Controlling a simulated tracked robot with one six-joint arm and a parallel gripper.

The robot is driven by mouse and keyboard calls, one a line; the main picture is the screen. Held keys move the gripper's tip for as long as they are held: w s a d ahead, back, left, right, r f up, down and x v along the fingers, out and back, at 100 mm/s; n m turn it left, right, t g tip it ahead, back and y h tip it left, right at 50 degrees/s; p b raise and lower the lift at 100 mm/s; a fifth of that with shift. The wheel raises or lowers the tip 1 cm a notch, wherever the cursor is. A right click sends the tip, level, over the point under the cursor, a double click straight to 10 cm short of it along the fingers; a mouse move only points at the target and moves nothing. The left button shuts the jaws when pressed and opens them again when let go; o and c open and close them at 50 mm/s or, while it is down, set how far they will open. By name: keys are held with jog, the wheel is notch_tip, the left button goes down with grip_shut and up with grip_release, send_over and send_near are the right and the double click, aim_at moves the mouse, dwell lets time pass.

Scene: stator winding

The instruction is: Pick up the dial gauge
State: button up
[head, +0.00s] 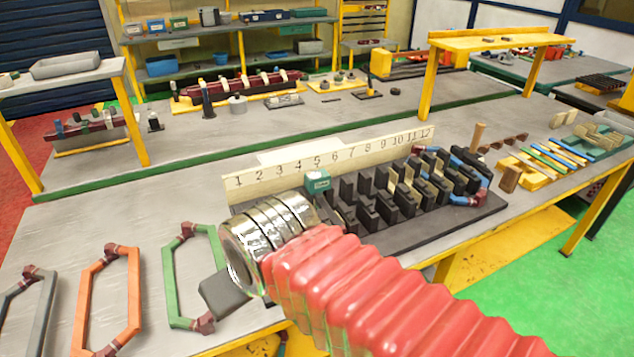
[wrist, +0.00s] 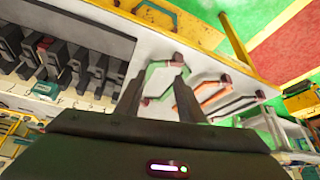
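I cannot clearly pick out a dial gauge in either view. A small dark upright piece on a flat base (head: 368,92), on the far bench in the head view, could be one, but it is too small to tell. A small teal box (head: 318,181) sits by the numbered strip near 5; it also shows in the wrist view (wrist: 46,90). My gripper (wrist: 157,85) has its two dark fingers apart with nothing between them. It is above the near bench, with a green coil beyond its fingers. In the head view my arm largely hides it.
Green (head: 168,285), orange (head: 88,300) and grey (head: 45,310) coils lie at the near bench's left. A black slotted fixture (head: 400,240) stands behind my arm, before the numbered strip (head: 270,178). A yellow-legged shelf (head: 490,41) spans the right. The far bench has clear patches.

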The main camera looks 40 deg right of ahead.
aim_at(318, 175)
jog(key=shift+o, duration=1.4)
jog(key=shift+w+d+r, duration=0.25)
jog(key=shift+w+r, duration=0.05)
jog(key=shift+w, duration=0.1)
jog(key=o, duration=0.6)
jog(key=shift+m+h, duration=0.3)
jog(key=shift+m, duration=0.2)
jog(key=w+d+r, duration=0.1)
jog(key=w+d, duration=0.1)
jog(key=w+d+r, duration=0.1)
jog(key=w+d, duration=0.1)
jog(key=w, duration=0.1)
jog(key=w+d+r, duration=0.2)
jog(key=d, duration=0.1)
jog(key=shift+w, duration=0.15)
jog(key=shift+o, duration=0.2)
jog(key=w+d, duration=0.3)
jog(key=d, duration=0.6)
jog(key=w+d+m+g, duration=0.1)
jog(key=w+d, duration=0.3)
jog(key=d, duration=0.6)
jog(key=w+d+m, duration=0.1)
jog(key=w+d, duration=0.3)
jog(key=d, duration=0.5)
jog(key=shift+d+r+h, duration=0.15)
jog(key=shift+d+h, duration=0.15)
jog(key=shift+d, duration=0.1)
jog(key=shift+w, duration=0.15)
